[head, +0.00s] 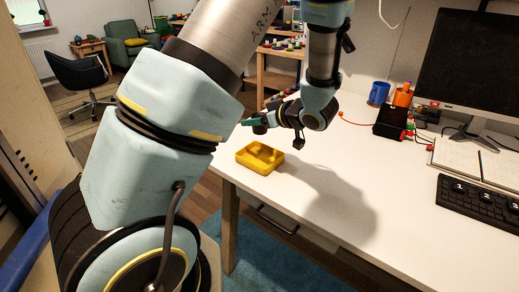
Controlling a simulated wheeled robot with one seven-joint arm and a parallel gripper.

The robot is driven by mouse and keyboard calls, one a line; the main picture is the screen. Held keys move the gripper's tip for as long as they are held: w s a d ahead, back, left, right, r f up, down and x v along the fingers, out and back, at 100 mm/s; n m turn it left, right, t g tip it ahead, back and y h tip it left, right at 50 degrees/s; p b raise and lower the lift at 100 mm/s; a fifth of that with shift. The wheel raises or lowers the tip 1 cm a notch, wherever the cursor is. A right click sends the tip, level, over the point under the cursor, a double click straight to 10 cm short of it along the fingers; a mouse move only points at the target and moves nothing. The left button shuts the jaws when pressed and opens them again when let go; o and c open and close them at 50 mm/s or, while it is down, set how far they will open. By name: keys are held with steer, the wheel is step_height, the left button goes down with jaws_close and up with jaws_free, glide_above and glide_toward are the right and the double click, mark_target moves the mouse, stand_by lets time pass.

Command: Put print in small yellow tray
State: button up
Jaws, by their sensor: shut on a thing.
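The small yellow tray (240,157) sits on the white desk near its left front edge, and its inside looks empty apart from its own moulded shapes. My gripper (262,121) is above the desk, behind the tray in the picture and higher than it. It is shut on a small green print (249,122), which sticks out to the left of the jaws. The print is clear of the tray. The fingertips are small and dark here, so the exact grip is hard to see.
On the white desk (330,185) are a blue mug (379,93), an orange cup (402,96), a black box (390,123), a keyboard (478,208), a notepad (470,158) and a monitor (470,60). The desk right of the tray is clear. A blue rug (265,262) lies below.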

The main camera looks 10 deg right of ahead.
step_height(320, 180, down, 10)
steer(key=shift+f, duration=0.1)
stand_by(0.4)
steer(key=shift+f, duration=0.1)
steer(key=o, duration=1)
steer(key=shift+o, duration=0.2)
